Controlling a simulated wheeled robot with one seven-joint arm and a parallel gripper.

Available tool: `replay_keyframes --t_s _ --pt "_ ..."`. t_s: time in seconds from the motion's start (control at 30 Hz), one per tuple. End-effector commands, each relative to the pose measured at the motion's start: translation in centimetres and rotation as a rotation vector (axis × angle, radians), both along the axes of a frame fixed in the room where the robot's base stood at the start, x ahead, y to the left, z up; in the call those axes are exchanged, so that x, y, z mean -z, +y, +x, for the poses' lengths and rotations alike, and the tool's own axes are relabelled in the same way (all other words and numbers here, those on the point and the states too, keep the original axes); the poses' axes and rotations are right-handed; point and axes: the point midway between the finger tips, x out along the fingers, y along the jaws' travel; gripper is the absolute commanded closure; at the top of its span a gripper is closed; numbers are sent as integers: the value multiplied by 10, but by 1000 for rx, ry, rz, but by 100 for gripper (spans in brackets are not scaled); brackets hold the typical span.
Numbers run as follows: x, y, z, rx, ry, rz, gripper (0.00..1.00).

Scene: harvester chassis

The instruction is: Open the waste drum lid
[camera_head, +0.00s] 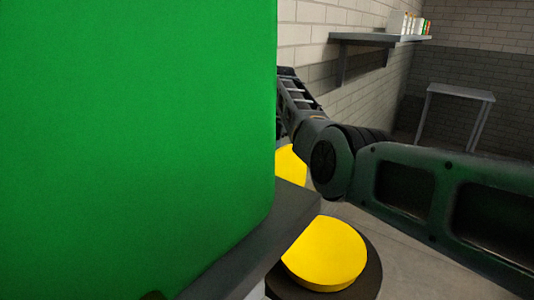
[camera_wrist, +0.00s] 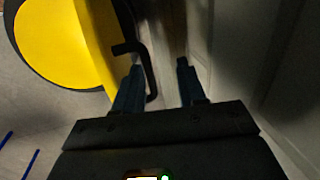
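My gripper (camera_wrist: 160,65) is open in the wrist view, its two dark fingers apart with a gap between them. A dark bent bar (camera_wrist: 148,68), like a handle, runs down between the fingers, close to the left one. I cannot tell whether they touch. Beside it, at upper left, is a large yellow round thing (camera_wrist: 58,40) with a dark edge and a yellow curved side. It may be the waste drum with its lid, but I cannot be sure. In the head view my arm reaches behind the green block, and the fingertips are hidden.
A large green block (camera_head: 135,140) fills the left of the head view. A yellow disc (camera_head: 325,252) with a dark rim lies below it, and part of another yellow thing (camera_head: 291,168) shows behind. A wall shelf (camera_head: 375,38) and small table (camera_head: 461,92) stand far off.

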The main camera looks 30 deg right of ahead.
Motion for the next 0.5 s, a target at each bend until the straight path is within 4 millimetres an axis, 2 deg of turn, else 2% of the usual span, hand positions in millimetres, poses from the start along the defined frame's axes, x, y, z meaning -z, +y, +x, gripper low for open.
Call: replay_keyframes --t_s 0.03,0.2,0.5 --pt "-15 -2 1 2 -11 -4 62" --pt "-39 -5 -4 3 -12 -7 62" --pt "-51 -7 -6 5 -12 -9 62"
